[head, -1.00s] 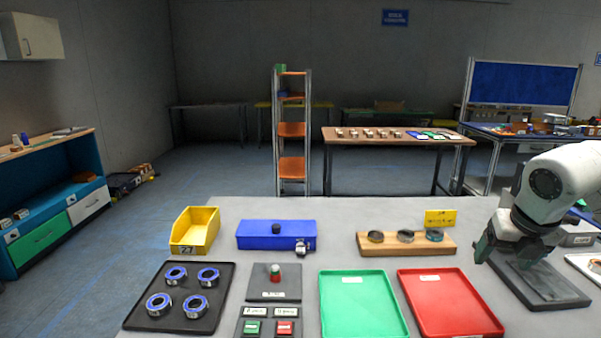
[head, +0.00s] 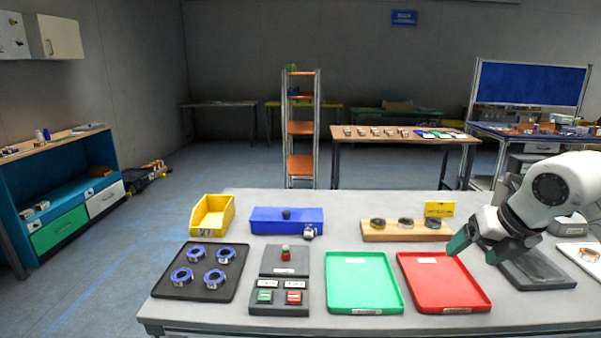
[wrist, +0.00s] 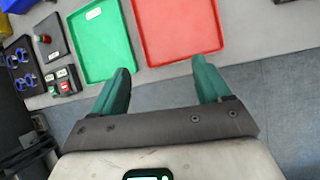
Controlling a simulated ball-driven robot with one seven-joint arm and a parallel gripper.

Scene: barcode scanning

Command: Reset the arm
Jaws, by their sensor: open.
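My gripper (head: 476,249) is at the right of the head view, above the table between the red tray (head: 445,283) and a dark pad (head: 538,272). Its two green fingers are spread with nothing between them. In the wrist view, the gripper (wrist: 160,66) points down past the table's front edge, and its open fingers appear below the green tray (wrist: 101,43) and the red tray (wrist: 178,27). Both trays look empty. My white wrist hides part of the table's right side.
A black tray (head: 190,290) holds several blue-rimmed rings. Beside it is a button panel (head: 280,308). A yellow bin (head: 226,222), a blue box (head: 262,221) and a wooden holder with rings (head: 375,237) stand behind. A white tray (head: 589,253) is at far right.

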